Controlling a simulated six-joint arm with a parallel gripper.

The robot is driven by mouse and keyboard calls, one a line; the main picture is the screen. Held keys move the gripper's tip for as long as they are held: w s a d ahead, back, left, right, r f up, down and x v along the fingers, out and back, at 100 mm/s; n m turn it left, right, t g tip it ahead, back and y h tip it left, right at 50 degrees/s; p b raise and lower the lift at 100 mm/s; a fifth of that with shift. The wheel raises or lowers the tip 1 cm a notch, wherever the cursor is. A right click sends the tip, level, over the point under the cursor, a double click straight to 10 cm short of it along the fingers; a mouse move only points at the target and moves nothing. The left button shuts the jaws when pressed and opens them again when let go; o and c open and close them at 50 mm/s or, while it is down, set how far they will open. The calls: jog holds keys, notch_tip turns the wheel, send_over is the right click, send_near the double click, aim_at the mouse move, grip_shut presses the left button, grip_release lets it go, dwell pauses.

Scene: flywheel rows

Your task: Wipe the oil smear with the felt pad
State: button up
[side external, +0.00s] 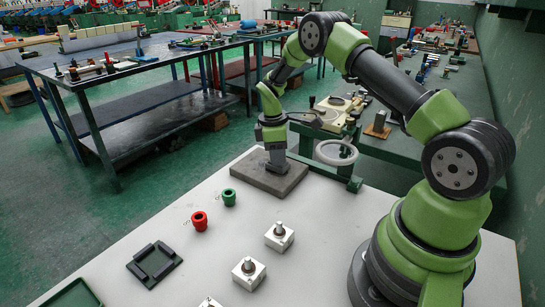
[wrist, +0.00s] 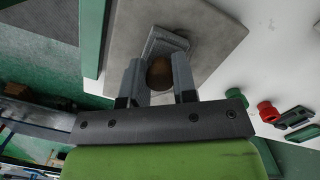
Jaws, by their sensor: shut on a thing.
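A grey plate (side external: 262,183) lies flat at the far end of the white table; it also shows in the wrist view (wrist: 215,28). My gripper (side external: 277,160) is low over this plate, pointing down. In the wrist view my gripper (wrist: 158,78) has its two fingers on either side of a brown rounded knob, which seems to be the handle of the grey felt pad (wrist: 166,42). The pad is at or just above the plate; I cannot tell whether it touches. No oil smear can be made out on the visible plate; the pad and fingers hide part of it.
A red collar (side external: 200,221) and a green collar (side external: 229,197) stand near the plate. White blocks with metal pegs (side external: 279,237) stand nearer the front. A dark green fixture (side external: 154,264) and a green tray (side external: 75,296) lie at the left. White tabletop (side external: 330,220) is clear right of the plate.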

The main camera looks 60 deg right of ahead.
jog(key=shift+d, duration=1.55)
jog(key=shift+w+a, duration=0.2)
jog(key=shift+w, duration=0.6)
jog(key=shift+a, duration=3.8)
jog(key=shift+w+d, duration=0.15)
jog(key=shift+w, duration=0.65)
jog(key=shift+s+d, duration=0.1)
jog(key=shift+d, duration=3.7)
jog(key=shift+w, duration=0.85)
jog(key=shift+a, duration=3.55)
jog(key=shift+a+r, duration=0.15)
jog(key=shift+r, duration=0.45)
jog(key=shift+a+r, duration=0.15)
jog(key=shift+r, duration=0.45)
jog(key=shift+s+r, duration=0.1)
jog(key=shift+r, duration=2.75)
